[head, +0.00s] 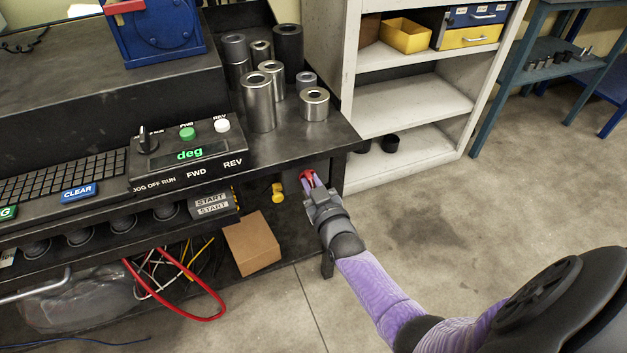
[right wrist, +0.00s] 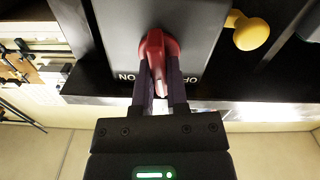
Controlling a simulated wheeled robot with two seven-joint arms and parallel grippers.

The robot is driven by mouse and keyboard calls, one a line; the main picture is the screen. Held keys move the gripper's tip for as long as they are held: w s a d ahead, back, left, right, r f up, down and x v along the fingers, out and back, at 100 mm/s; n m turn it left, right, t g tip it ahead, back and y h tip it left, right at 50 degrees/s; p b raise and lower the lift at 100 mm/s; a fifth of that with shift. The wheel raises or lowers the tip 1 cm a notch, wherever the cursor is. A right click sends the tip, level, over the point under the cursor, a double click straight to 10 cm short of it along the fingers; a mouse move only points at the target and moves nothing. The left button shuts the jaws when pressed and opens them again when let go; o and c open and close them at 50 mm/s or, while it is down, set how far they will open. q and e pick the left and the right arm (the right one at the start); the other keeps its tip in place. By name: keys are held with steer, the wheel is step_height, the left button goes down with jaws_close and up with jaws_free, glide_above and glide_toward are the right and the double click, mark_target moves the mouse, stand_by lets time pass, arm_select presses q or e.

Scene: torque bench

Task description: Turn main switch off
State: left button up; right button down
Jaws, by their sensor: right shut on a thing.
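The main switch is a red handle (right wrist: 155,48) on a grey box (right wrist: 118,25) in the right wrist view. It also shows as a small red piece (head: 306,176) under the bench's right end in the head view. My right gripper (right wrist: 157,85) is shut on the red handle, with one dark finger on each side. In the wrist view, upside-down ON lettering stands left of the handle and partly covered OFF lettering stands right of it. The handle points toward my gripper, between the two words. My left gripper is not in view.
A yellow knob (right wrist: 251,32) sits close beside the switch box. The bench (head: 335,135) carries metal cylinders (head: 260,100) and a control panel (head: 180,155) above. A cardboard box (head: 252,243) and red cable lie below. A white shelf (head: 410,105) stands behind; the floor at right is clear.

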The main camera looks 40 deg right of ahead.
steer(key=n, duration=0.2)
steer(key=shift+a+n, duration=0.1)
steer(key=shift+n, duration=0.2)
steer(key=n, duration=0.3)
steer(key=shift+f, duration=0.1)
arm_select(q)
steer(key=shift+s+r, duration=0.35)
arm_select(e)
steer(key=shift+n, duration=0.5)
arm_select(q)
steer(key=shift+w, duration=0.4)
